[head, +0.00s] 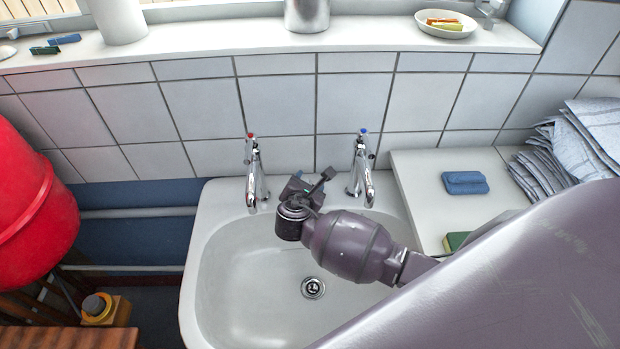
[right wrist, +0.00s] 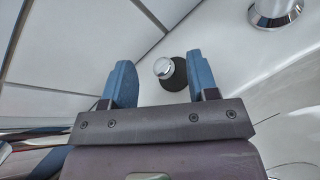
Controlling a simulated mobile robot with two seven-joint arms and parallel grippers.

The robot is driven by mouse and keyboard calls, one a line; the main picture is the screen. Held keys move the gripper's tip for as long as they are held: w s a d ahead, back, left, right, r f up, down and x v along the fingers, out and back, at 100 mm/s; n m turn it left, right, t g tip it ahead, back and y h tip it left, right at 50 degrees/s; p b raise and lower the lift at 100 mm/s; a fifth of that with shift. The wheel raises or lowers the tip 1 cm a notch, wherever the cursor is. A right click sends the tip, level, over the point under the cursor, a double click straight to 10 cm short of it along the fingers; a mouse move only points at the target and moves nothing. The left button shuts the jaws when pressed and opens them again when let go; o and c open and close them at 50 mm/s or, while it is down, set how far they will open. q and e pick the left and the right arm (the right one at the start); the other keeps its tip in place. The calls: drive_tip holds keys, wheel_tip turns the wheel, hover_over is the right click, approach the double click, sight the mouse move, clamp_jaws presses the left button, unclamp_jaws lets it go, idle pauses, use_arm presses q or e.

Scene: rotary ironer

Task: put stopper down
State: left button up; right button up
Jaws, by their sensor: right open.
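The stopper (right wrist: 168,74), a black plug with a shiny metal knob on top, rests on the white back ledge of the sink in the right wrist view. My right gripper (right wrist: 160,64) is open, with one blue finger on each side of the stopper and a gap visible on the left. In the head view my right gripper (head: 308,184) is over the sink's back ledge between the two taps, and the stopper is hidden behind it. The sink (head: 245,290) has an open drain (head: 313,288) at its bottom. My left gripper is not in view.
A red-marked tap (head: 254,175) and a blue-marked tap (head: 361,170) flank my right gripper. A counter (head: 430,200) to the right holds a blue item (head: 465,183), a sponge (head: 456,241) and folded cloths (head: 575,150). A red tub (head: 35,210) stands left.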

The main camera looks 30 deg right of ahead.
drive_tip(key=v, duration=0.9)
drive_tip(key=s+f+m+g+y, duration=0.1)
drive_tip(key=s+f+m+y, duration=0.5)
drive_tip(key=s+f+m, duration=0.2)
drive_tip(key=s+d+m+t+y, duration=0.2)
drive_tip(key=s+d+m, duration=0.4)
drive_tip(key=m, duration=0.8)
drive_tip(key=s, duration=0.2)
drive_tip(key=shift+s+r+y+p, duration=0.4)
